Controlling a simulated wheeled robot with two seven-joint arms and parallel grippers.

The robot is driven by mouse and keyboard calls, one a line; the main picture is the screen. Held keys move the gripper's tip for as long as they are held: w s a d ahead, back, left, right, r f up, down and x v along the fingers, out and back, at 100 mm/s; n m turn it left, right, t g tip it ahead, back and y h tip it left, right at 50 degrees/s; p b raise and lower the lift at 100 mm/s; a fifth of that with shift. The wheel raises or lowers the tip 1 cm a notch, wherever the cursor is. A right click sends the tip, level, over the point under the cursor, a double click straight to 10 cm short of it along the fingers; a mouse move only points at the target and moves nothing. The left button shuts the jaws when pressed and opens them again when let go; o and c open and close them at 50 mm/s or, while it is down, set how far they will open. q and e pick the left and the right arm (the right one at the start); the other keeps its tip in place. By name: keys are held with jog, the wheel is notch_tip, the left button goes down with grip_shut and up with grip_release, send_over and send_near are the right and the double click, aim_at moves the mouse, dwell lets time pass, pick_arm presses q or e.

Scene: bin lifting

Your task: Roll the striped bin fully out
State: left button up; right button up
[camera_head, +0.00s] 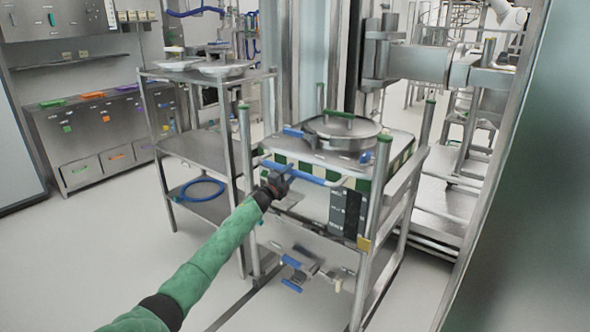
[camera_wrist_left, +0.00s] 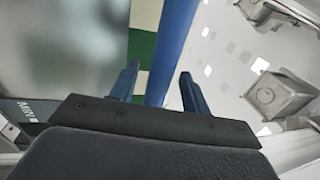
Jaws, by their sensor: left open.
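The striped bin (camera_head: 322,180) stands in a metal frame at centre right, with a green-and-cream striped band and a round lid with a green handle on top. A blue bar handle (camera_head: 293,172) runs along its front. My left gripper (camera_head: 278,180) is at the left part of this bar. In the left wrist view, the open fingers of my left gripper (camera_wrist_left: 159,88) lie one on each side of the blue bar (camera_wrist_left: 172,50), with gaps showing. The striped band (camera_wrist_left: 142,45) shows beyond the left finger. My right gripper is not in view.
A metal shelf cart (camera_head: 205,147) with trays and a coiled blue hose stands left of the bin. Valves with blue levers (camera_head: 295,268) sit below the bin. A steel lift column (camera_head: 382,60) rises behind it. The floor at front left is clear.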

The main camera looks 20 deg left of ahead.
pick_arm(q)
jog(key=shift+x, duration=1.85)
grip_shut()
